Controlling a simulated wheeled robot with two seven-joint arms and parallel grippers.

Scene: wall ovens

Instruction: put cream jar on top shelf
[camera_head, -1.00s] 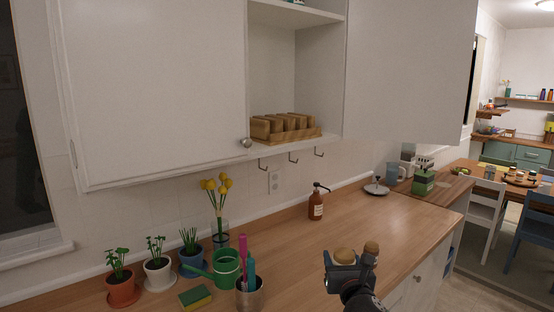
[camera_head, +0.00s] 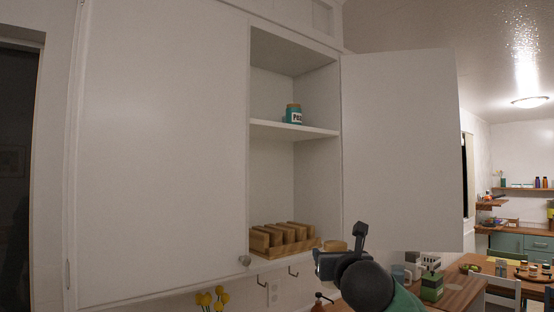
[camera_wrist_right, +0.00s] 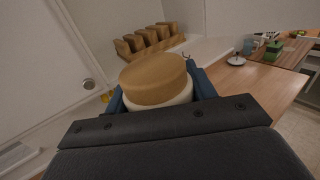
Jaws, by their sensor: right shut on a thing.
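My right gripper (camera_head: 328,258) is shut on the cream jar, just in front of the open cabinet's lower right corner in the head view. The jar's wooden lid (camera_head: 336,245) shows above the gripper. In the right wrist view the cream jar (camera_wrist_right: 160,98) has a cream body and a wide tan lid, with a blue finger on either side. The top shelf (camera_head: 285,127) is above the gripper and to its left, with a teal lettered jar (camera_head: 293,115) on it. My left gripper is not in view.
A wooden rack (camera_head: 290,248) with several wooden blocks stands on the cabinet's bottom shelf. The open cabinet door (camera_head: 400,150) is on the right, and a shut door (camera_head: 160,150) is on the left. The top shelf has free room beside the teal jar.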

